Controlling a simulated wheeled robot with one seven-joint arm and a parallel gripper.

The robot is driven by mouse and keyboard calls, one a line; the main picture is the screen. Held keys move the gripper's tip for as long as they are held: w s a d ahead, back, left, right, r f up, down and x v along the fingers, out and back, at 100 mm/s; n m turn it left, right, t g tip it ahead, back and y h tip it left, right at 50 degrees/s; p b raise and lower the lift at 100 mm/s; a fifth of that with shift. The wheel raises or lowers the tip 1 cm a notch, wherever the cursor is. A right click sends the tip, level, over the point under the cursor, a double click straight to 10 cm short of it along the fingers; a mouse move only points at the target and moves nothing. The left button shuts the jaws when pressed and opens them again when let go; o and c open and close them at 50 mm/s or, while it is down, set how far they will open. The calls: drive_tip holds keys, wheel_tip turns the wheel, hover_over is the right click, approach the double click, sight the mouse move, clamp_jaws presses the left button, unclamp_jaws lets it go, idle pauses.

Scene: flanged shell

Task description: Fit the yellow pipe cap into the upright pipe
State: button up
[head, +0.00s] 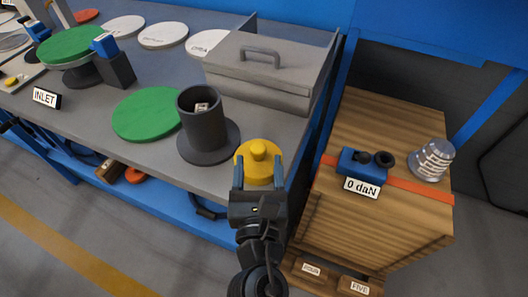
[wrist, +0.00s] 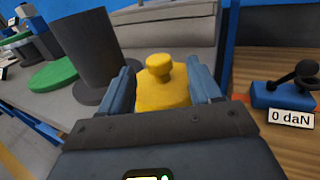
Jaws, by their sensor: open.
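The yellow pipe cap (head: 258,163) has a round knob on top. It sits at the front right corner of the grey workbench, or just above it; I cannot tell which. My gripper (head: 258,180) is open, with its two fingers on either side of the cap. In the wrist view the cap (wrist: 162,88) shows between the blue-grey fingers (wrist: 163,95), and contact is not clear. The upright pipe (head: 203,122) is dark grey with an open top and a round base flange. It stands to the left of the cap, and a small light label shows inside its mouth.
A green disc (head: 148,114) lies left of the pipe. A grey lidded box (head: 262,75) stands behind it. Right of the bench, a wooden crate (head: 385,125) carries a blue gauge (head: 360,163) reading 0 daN and a silver cup-shaped part (head: 433,160). A gap separates bench and crate.

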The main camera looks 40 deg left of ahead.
sight(258, 155)
drive_tip(key=x, duration=0.5)
drive_tip(key=shift+a, duration=0.1)
drive_tip(key=shift+s, duration=0.1)
drive_tip(key=c, duration=1.1)
